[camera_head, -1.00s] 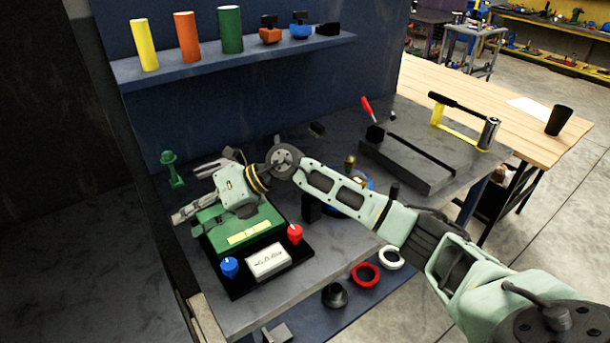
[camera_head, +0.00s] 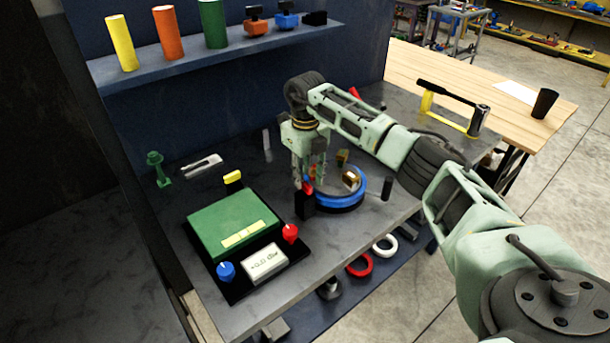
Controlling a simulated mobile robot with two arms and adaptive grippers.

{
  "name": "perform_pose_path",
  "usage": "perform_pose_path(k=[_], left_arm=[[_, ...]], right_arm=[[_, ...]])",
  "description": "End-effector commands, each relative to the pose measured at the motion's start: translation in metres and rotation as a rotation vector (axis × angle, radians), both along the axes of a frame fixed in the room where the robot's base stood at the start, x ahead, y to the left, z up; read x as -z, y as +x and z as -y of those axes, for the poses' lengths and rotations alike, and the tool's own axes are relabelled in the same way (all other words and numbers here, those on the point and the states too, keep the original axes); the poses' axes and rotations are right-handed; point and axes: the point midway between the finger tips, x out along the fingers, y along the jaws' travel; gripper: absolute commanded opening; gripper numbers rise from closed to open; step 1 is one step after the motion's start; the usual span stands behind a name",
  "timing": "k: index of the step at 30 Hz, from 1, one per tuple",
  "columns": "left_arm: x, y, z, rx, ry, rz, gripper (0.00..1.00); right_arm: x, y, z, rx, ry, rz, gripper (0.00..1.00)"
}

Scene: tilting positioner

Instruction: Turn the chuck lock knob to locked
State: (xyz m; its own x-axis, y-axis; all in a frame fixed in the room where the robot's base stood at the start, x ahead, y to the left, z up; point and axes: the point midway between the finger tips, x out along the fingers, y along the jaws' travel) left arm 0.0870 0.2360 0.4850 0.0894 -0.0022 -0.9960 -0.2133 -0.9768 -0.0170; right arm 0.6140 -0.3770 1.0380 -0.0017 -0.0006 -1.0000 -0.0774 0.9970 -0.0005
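The tilting positioner, with a round blue-rimmed base (camera_head: 348,200), stands on the grey bench right of the green box. A small brass-coloured part (camera_head: 350,178) shows on it. At its left stands a black upright block (camera_head: 304,207) with a small red and blue piece (camera_head: 308,186) at its top; I cannot tell if this is the chuck lock knob. My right gripper (camera_head: 308,178) points down over this piece. Its fingers look apart, with coloured bits showing between them; contact is unclear. The gripper hides part of the positioner. My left gripper is out of view.
A green box (camera_head: 232,222) sits on a black base with a blue knob (camera_head: 226,271), a red knob (camera_head: 290,233) and a white label block (camera_head: 265,264). A green post (camera_head: 157,168) stands at the left. A shelf (camera_head: 220,56) with cylinders overhangs the back.

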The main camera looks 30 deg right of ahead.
Motion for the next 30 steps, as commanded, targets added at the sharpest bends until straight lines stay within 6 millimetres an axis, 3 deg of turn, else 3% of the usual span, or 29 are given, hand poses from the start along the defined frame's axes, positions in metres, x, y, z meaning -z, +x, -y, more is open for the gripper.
perform_pose_path(k=[6,14,24,30], left_arm=[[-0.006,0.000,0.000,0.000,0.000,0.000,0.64],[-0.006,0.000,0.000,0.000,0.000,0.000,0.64],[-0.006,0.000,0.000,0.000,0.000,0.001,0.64],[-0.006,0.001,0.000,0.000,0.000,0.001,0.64]], right_arm=[[0.017,0.000,-0.001,0.000,0.001,0.000,0.31],[0.018,0.000,-0.001,-0.001,0.001,0.002,0.30],[0.018,0.000,-0.001,-0.001,0.001,0.002,0.01],[0.018,0.000,0.000,0.000,0.001,0.002,0.00]])
